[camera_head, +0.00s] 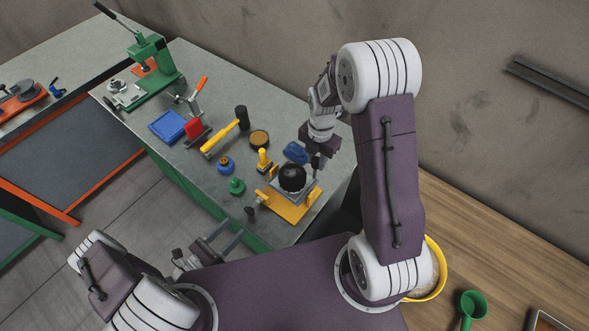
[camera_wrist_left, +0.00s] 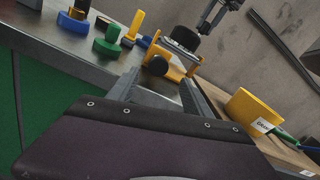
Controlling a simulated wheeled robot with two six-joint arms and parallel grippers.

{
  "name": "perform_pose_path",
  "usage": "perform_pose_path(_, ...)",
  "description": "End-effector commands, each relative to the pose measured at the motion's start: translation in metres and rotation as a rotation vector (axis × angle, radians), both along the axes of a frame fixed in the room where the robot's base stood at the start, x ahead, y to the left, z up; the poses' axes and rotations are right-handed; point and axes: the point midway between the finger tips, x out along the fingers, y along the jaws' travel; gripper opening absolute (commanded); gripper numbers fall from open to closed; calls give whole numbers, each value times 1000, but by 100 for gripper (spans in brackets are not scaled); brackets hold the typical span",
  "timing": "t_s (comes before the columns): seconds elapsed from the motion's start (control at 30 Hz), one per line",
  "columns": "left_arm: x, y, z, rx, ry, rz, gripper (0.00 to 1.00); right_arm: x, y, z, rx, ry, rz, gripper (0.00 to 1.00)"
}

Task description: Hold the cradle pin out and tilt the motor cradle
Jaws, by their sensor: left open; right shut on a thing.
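The motor cradle (camera_head: 289,207) has a yellow base with a grey plate and a dark round motor (camera_head: 291,177) on top. It stands near the bench's front corner and also shows in the left wrist view (camera_wrist_left: 177,58). A black knob (camera_head: 250,211) is at its front; it also shows in the left wrist view (camera_wrist_left: 157,65). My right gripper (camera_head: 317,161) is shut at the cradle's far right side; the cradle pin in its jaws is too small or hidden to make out. My left gripper (camera_head: 226,238) is open and empty, short of the cradle's front.
A green knob (camera_head: 237,186), a blue ring piece (camera_head: 226,164) and a yellow-handled piece (camera_head: 264,160) stand left of the cradle. A yellow mallet (camera_head: 225,136), a blue tray (camera_head: 168,126) and a green press (camera_head: 150,60) are farther back. A yellow bucket (camera_wrist_left: 247,108) is at right.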

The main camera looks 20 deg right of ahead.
Motion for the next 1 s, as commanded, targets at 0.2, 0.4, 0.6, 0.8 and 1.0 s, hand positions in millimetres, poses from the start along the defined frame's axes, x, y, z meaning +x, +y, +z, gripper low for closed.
perform_pose_path(0.2, -4, 4, -3, -21, 19, 45, 58, 1, 0, 1, 0, -5, 0, 0)
perform_pose_path(0.4, 6, -12, -2, -21, 19, 34, 58, 1, 0, 1, 1, -4, 0, 0)
perform_pose_path(0.6, 28, -41, -3, -18, 19, 32, 58, 1, 0, 1, 1, -4, 0, 0)
perform_pose_path(0.8, 45, -61, -2, -19, 18, 36, 58, 1, 0, 1, 0, -5, -1, 0)
perform_pose_path(1.0, 52, -68, -2, -20, 18, 40, 58, 2, 0, 1, 0, -5, -1, 0)
